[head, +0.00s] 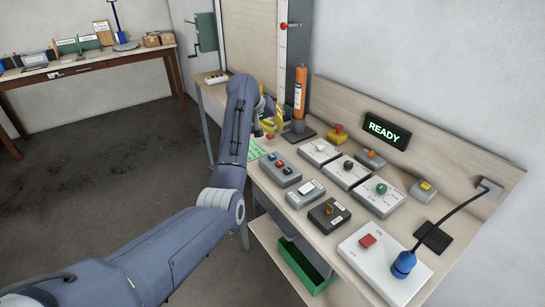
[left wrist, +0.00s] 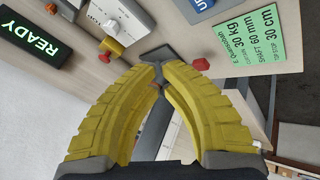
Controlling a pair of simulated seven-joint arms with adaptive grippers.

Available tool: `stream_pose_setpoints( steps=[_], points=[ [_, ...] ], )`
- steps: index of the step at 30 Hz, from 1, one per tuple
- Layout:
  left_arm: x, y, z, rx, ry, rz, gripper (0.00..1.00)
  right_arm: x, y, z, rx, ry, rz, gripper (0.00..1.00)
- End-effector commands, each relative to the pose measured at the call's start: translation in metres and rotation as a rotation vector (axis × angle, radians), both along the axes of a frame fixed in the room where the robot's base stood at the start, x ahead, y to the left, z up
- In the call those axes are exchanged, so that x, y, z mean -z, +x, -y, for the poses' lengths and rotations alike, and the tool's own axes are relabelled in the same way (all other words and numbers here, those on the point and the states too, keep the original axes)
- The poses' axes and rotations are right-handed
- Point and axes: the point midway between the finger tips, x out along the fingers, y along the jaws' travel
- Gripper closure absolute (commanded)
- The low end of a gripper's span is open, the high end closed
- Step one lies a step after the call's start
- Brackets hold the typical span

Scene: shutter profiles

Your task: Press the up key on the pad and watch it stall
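In the left wrist view, part of a grey box with a blue label (left wrist: 203,5) starting with "U" shows at the top edge. My left gripper (head: 268,125) has yellow fingers, above the back left part of the bench, behind the pad and apart from it. In the left wrist view the fingertips (left wrist: 157,80) come together with nothing seen between them. My right gripper is not in view.
A display (head: 387,131) reads READY. An orange cylinder (head: 300,92) stands upright close right of my gripper. A yellow box with a red button (head: 337,134), several switch boxes and a green note (left wrist: 250,40) surround the pad. A blue plug (head: 403,264) sits at the right.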

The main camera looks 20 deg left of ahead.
Motion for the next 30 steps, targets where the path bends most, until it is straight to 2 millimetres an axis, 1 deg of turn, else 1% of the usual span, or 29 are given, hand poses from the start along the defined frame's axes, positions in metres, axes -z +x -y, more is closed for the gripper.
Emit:
stream_pose_setpoints(
  steps=[5, 15, 21, 24, 30],
  points=[
    [0.014, 0.0, 0.0, -0.001, -0.001, -0.003, 1.0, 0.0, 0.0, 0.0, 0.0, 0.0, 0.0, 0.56],
    [0.054, -0.001, 0.0, -0.001, 0.0, -0.004, 1.0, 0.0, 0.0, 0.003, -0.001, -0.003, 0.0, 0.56],
    [0.072, 0.0, -0.001, -0.002, 0.0, -0.003, 1.0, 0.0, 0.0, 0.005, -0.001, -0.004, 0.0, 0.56],
    [0.078, 0.0, -0.001, -0.001, 0.001, -0.003, 1.0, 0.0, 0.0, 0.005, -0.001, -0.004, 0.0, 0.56],
    [0.085, 0.0, 0.0, 0.0, 0.001, -0.001, 1.0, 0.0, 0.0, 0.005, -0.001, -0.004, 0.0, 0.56]
  ],
)
